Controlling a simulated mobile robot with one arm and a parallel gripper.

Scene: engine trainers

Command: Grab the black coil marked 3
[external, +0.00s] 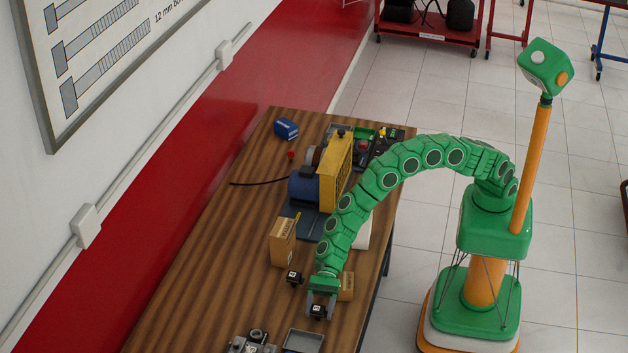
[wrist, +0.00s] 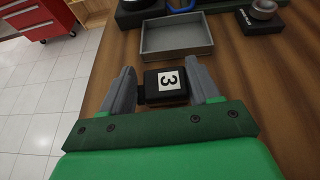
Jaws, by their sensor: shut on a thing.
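The black coil marked 3 (wrist: 167,85) is a small dark block with a white label on top, and the 3 reads sideways in the wrist view. My gripper (wrist: 161,69) has its grey fingers on either side of the coil and is shut on it. In the external view my gripper (external: 321,299) points down over the near part of the table, with the coil (external: 318,312) between its fingers. I cannot tell whether the coil touches the table. A second black coil with a white label (external: 294,277) stands to the left; its mark is too small to read.
A grey tray (wrist: 177,38) lies just beyond the coil on the wooden table (external: 190,290). Cardboard boxes stand close by, a taller one (external: 283,243) and a smaller one (external: 347,286). A blue motor unit (external: 304,188) with a yellow guard is farther back.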

